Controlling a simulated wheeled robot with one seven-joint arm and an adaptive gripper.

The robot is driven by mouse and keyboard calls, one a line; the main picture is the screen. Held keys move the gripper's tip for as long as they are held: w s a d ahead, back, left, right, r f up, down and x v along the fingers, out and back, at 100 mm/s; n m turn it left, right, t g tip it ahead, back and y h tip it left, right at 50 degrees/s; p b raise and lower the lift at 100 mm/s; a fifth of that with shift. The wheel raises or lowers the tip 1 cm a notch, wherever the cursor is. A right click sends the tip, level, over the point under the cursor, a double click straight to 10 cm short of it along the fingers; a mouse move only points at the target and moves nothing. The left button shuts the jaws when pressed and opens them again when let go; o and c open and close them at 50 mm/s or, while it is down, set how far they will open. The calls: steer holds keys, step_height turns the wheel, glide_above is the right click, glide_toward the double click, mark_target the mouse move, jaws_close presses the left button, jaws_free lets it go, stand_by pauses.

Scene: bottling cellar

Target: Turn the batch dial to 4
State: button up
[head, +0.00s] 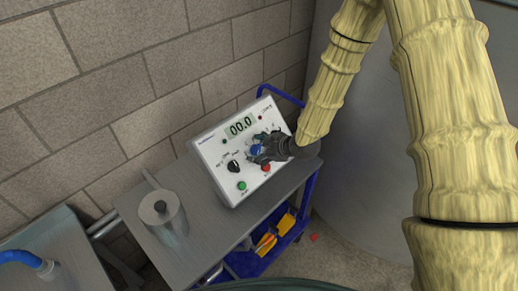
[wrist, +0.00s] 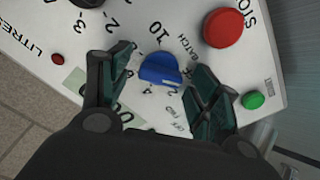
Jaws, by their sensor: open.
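The blue batch dial (wrist: 160,70) is on the sloping white panel of the control box (head: 212,157). In the head view the dial (head: 256,150) is partly covered by my gripper (head: 264,149). In the wrist view my gripper (wrist: 163,72) is open, with one finger left and one right of the dial. Gaps show between the fingers and the knob, so it does not look clamped. A pale mark on the knob's lower right appears to point near the 2. A 4 is printed below the knob, and 10 above it. The display (head: 241,126) reads 00.0.
A red button (wrist: 223,28) and green button (wrist: 253,100) sit right of the dial in the wrist view. A black selector knob (head: 233,166) is on the panel. A brick wall is behind.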

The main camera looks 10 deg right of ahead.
steer(key=c, duration=1)
steer(key=shift+c, duration=0.2)
steer(key=shift+m, duration=0.4)
steer(key=m+b, duration=0.1)
steer(key=m, duration=0.2)
steer(key=shift+m+b, duration=0.3)
steer(key=shift+b, duration=0.1)
steer(key=m+b, duration=0.1)
steer(key=m, duration=0.4)
steer(key=shift+d+m+t+b, duration=0.1)
steer(key=shift+m+t+b, duration=0.2)
steer(key=shift+b, duration=0.1)
steer(key=m+b, duration=0.1)
steer(key=m, duration=0.4)
steer(key=shift+m+h+b, duration=0.3)
steer(key=shift+b, duration=0.05)
steer(key=m+b, duration=0.1)
steer(key=m, duration=0.3)
steer(key=shift+d, duration=0.1)
steer(key=shift+m, duration=0.4)
